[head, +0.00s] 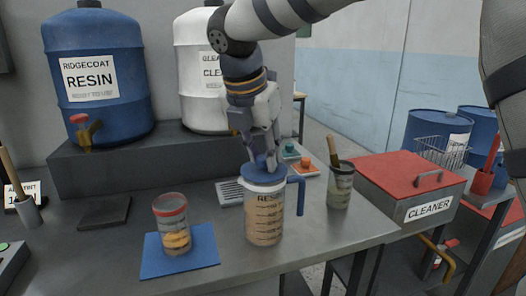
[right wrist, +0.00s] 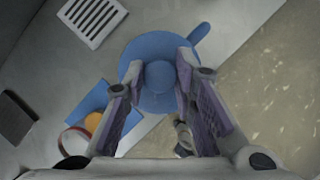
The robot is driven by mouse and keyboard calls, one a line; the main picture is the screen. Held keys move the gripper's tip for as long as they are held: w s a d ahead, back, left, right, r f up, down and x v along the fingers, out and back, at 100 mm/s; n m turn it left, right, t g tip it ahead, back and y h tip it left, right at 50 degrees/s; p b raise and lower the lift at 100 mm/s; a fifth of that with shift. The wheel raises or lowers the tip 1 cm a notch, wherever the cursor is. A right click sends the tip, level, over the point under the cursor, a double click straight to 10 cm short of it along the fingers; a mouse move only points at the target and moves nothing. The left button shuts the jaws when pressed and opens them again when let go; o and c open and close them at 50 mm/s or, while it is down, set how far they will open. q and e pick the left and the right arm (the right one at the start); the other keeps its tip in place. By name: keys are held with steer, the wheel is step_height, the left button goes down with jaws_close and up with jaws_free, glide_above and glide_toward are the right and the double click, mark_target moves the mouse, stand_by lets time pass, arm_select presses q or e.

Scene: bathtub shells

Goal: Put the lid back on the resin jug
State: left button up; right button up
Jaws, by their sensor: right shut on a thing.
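The resin jug (head: 264,218) stands upright on the grey bench, clear with a scale and tan resin inside, its blue handle (head: 296,193) to the right. The blue lid (head: 263,176) lies level at the jug's mouth; whether it is fully seated I cannot tell. My right gripper (head: 260,158) comes down from above, shut on the lid's round knob. In the right wrist view its fingers flank the knob, and the lid (right wrist: 157,103) covers the jug's opening, with the handle at the upper right. My left gripper is not in view.
A red-rimmed cup (head: 171,211) stands on a blue mat (head: 205,247) left of the jug. A pot with a brush (head: 340,187) is to the right, before the red-topped cleaner box (head: 408,172). A slotted grate (head: 229,191) lies behind the jug. The bench front is clear.

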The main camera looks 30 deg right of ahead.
steer(key=o, duration=1.5)
steer(key=shift+o, duration=0.2)
steer(key=shift+r, duration=0.1)
steer(key=shift+r, duration=3.45)
jaws_close()
steer(key=shift+f, duration=0.2)
